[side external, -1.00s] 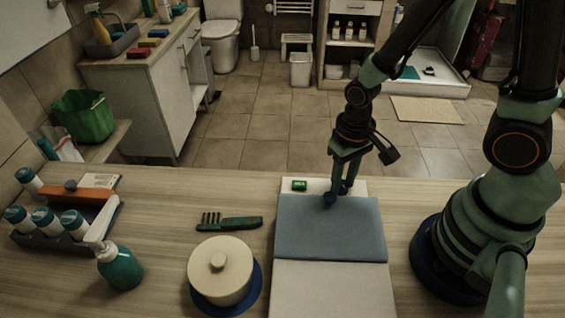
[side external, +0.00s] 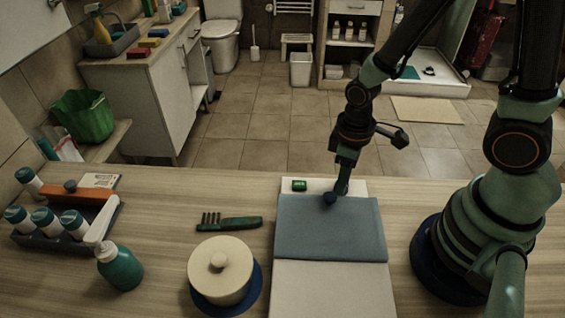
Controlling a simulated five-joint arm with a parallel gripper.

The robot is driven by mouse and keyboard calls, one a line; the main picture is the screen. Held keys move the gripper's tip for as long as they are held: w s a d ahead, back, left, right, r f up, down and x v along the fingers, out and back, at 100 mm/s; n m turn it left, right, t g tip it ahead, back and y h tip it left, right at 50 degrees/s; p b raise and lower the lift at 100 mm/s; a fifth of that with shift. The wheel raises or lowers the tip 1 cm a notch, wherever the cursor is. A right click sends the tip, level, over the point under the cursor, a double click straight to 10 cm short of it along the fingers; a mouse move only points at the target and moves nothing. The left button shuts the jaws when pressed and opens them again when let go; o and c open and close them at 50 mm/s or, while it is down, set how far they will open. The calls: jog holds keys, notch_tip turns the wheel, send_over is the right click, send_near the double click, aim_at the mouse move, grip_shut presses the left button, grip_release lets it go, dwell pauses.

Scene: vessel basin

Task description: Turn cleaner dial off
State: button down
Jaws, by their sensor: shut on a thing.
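The cleaner (side external: 335,290) is a flat white unit with a grey-blue panel (side external: 325,235) across it, lying on the wooden counter. A small dark blue dial (side external: 329,199) sits at the panel's far edge. A green button-like block (side external: 299,185) is on the white strip behind the panel. My gripper (side external: 337,192) points down from above and is shut on the dial. Its fingers line up one behind the other here and partly cover the dial. The dial's marking is too small to read.
Left of the cleaner are a dark green comb (side external: 229,223) and a cream lidded pot (side external: 221,275) on a blue saucer. A green pump bottle (side external: 120,267) and a rack of bottles (side external: 50,240) stand farther left.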

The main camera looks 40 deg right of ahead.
jog(key=shift+n, duration=0.4)
jog(key=c, duration=0.5)
grip_release()
jog(key=shift+c, duration=0.2)
jog(key=shift+r, duration=0.15)
notch_tip(320, 180, up, 12)
dwell(0.3)
jog(key=w+d+r+m+t, duration=0.3)
jog(key=d+r+m+t, duration=0.1)
jog(key=r, duration=0.6)
jog(key=shift+d+m+t, duration=0.25)
jog(key=shift+m+t, duration=0.55)
jog(key=shift+m, duration=0.1)
